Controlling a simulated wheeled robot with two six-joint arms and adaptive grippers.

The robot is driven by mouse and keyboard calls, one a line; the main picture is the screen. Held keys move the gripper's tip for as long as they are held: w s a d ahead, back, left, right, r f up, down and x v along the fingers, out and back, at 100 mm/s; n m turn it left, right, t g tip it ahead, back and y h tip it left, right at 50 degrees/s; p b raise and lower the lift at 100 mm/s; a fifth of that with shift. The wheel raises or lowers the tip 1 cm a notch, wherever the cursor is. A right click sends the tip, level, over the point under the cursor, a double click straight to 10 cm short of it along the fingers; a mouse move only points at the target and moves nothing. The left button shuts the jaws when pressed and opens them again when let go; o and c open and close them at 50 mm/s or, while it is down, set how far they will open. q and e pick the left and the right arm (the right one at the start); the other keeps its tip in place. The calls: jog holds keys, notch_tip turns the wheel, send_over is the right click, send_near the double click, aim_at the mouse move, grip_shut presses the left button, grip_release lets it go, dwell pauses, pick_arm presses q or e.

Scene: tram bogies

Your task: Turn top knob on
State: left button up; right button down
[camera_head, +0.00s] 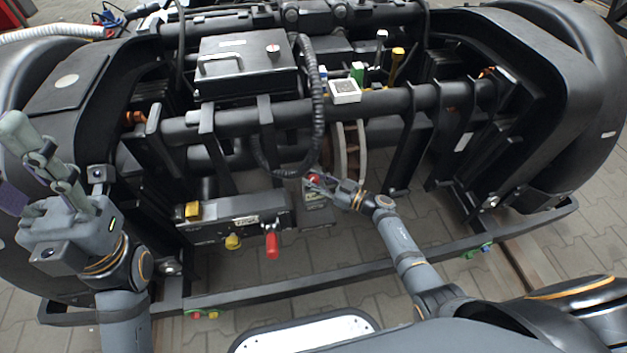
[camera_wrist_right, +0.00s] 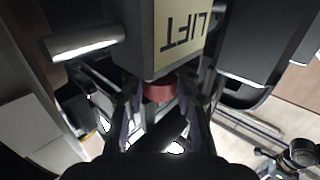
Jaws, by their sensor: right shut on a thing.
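A red knob (camera_wrist_right: 159,91) sits on the end of a box marked LIFT (camera_wrist_right: 182,35) in the right wrist view. My right gripper (camera_wrist_right: 160,104) is shut on this knob, with one finger on each side of it. In the head view the same red knob (camera_head: 313,178) shows at the tip of my right gripper (camera_head: 318,183), on a dark box low in the middle of the bogie. My left gripper (camera_head: 32,160) is raised at the left, away from the knobs. Its finger opening is not clear.
A control box (camera_head: 215,229) with yellow knobs and a red handle (camera_head: 271,245) is left of my right gripper. Black bars and a hose (camera_head: 317,100) crowd the middle.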

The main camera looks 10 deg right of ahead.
aim_at(314, 177)
dwell(0.4)
jog(key=c, duration=1)
grip_release()
jog(key=shift+r, duration=0.1)
notch_tip(314, 177, up, 10)
jog(key=shift+f, duration=0.1)
